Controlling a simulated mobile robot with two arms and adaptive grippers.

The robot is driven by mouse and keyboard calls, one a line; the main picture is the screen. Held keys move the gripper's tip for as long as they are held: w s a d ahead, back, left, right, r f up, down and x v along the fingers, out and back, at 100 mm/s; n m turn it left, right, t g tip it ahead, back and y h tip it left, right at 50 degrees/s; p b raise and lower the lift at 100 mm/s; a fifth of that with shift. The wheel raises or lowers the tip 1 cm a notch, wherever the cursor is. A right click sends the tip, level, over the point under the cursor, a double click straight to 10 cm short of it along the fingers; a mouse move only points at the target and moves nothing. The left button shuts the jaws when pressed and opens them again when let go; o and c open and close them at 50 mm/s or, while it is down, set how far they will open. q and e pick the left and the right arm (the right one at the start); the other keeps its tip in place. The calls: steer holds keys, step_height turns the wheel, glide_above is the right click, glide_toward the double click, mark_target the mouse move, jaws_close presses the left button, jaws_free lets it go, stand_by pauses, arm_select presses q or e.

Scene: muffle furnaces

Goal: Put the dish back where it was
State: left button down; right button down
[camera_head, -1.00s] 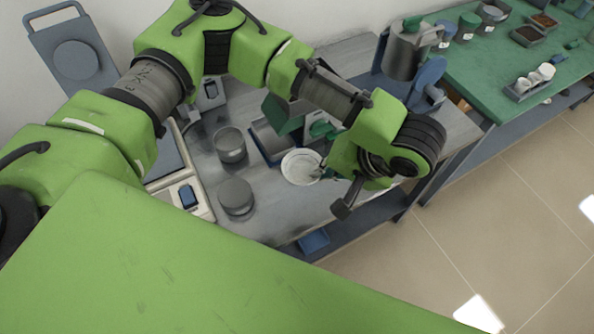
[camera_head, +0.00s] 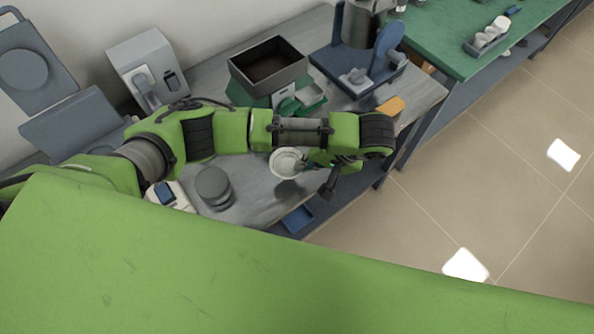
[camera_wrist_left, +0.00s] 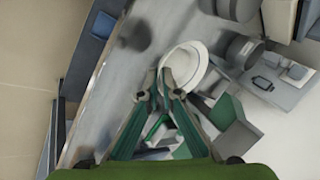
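The dish (camera_head: 284,162) is white, round and shallow, in the middle of the head view just left of my left gripper (camera_head: 308,161). In the left wrist view the dish (camera_wrist_left: 190,64) lies at the tips of my left gripper (camera_wrist_left: 162,76). The two fingers close together on its rim, and the dish looks roughly level. A dark shadow on the grey bench (camera_head: 258,205) near the dish suggests that it is held above the surface. My left forearm hides part of the bench behind. My right gripper is in neither view.
A grey lidded cylinder (camera_head: 213,187) stands on the bench left of the dish. Behind my arm are a dark open box (camera_head: 268,66), a green holder (camera_head: 314,106) and a blue stand (camera_head: 343,60). Bare bench lies around the shadow, up to the front edge.

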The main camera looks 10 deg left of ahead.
arm_select(q)
steer(key=shift+x, duration=1.05)
steer(key=shift+w+a, duration=0.15)
steer(key=shift+w, duration=0.25)
steer(key=shift+w+a+f, duration=0.15)
steer(key=shift+f, duration=0.05)
steer(key=f, duration=0.3)
steer(key=shift+w+a+f+p, duration=0.15)
steer(key=shift+a+f+p, duration=0.15)
steer(key=shift+f, duration=0.1)
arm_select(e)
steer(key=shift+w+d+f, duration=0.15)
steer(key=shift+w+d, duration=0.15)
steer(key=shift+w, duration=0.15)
arm_select(q)
steer(key=shift+f, duration=0.15)
steer(key=c, duration=2.6)
jaws_free()
steer(key=shift+o, duration=0.2)
